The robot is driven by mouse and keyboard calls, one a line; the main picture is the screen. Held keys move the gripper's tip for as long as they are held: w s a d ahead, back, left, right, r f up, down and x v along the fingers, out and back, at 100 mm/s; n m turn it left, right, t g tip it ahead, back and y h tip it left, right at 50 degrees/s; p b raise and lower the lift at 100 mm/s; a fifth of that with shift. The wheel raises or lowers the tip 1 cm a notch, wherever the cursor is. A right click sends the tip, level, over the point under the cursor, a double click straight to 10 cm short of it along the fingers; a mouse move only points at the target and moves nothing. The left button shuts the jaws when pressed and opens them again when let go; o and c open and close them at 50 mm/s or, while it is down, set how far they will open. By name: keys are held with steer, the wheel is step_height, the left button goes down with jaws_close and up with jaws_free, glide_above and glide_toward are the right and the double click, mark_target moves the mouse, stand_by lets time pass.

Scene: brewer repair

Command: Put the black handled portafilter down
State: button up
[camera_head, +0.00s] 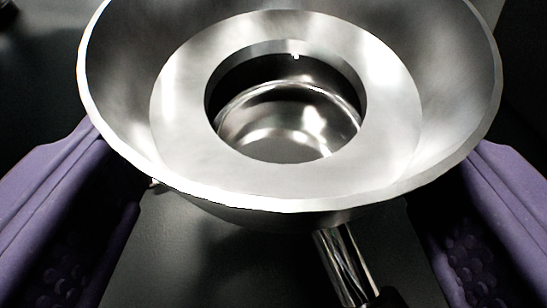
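The portafilter (345,262) shows at the lower middle as a shiny chrome neck with the start of its black handle (388,298) at the bottom edge. A wide silver metal bowl or funnel (125,60) lies above it, with a flat ring around a round hole. A polished metal cup (285,125) shows through that hole. My gripper (285,195) has two purple fingers, wide apart, on the left and right of the bowl. Their tips go behind its rim, so contact is hidden. The portafilter neck lies between the fingers, apart from both.
A dark grey flat surface (205,275) lies below, with soft shadow on it. It looks bare between the fingers. The area around the bowl is nearly black. A small dark object (6,8) is cut off at the top left corner.

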steer(key=shift+f, duration=0.15)
steer(key=o, duration=1.3)
steer(key=shift+r, duration=0.2)
steer(key=b+v, duration=0.7)
steer(key=v, duration=0.5)
steer(key=shift+r, duration=0.25)
